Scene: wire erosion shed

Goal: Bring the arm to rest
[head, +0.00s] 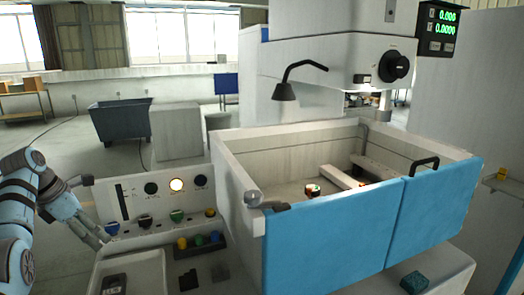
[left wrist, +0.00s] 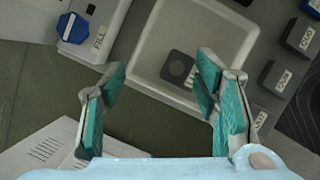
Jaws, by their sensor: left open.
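My left arm comes in from the left of the head view, and its left gripper (head: 98,238) hangs beside the left edge of the control panel (head: 105,198). In the left wrist view the same gripper (left wrist: 160,76) shows two teal-padded fingers spread apart with nothing between them. Beyond the fingers are a pale square tray (left wrist: 150,75) and a blue knob (left wrist: 73,27) marked FILL. My right gripper is not in view.
A machine tank (head: 232,165) with blue front doors (head: 335,235) stands to the right. A shallow tray (head: 150,262) lies in front. The floor behind my arm is open, with a dark bin (head: 120,122) farther back.

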